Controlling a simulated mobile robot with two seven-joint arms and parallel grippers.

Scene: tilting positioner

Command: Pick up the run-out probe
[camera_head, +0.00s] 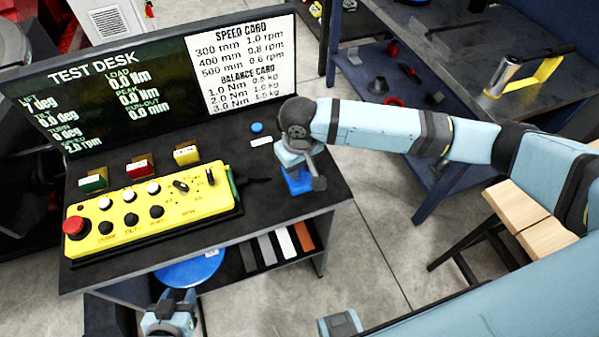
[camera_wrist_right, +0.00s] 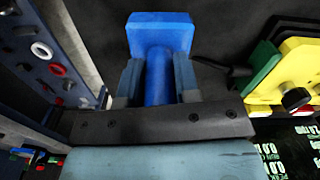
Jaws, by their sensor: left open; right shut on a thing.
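The run-out probe, a blue piece with a round stem and a block-shaped foot, shows in the right wrist view (camera_wrist_right: 160,35). In the head view the blue piece (camera_head: 297,184) is at the right end of the dark desk, partly hidden by my gripper. My right gripper (camera_head: 299,168) is above it, with its fingers shut on both sides of the stem; it also shows in the right wrist view (camera_wrist_right: 158,85). I cannot tell if the foot touches the desk. My left gripper (camera_head: 172,300) is open and empty, low in front of the desk.
A yellow control box (camera_head: 150,212) with a red button lies left of the probe. A test screen (camera_head: 100,90) stands behind. A blue button (camera_head: 257,127) and a small label lie behind the probe. A blue round seat (camera_head: 190,270) is below the desk front.

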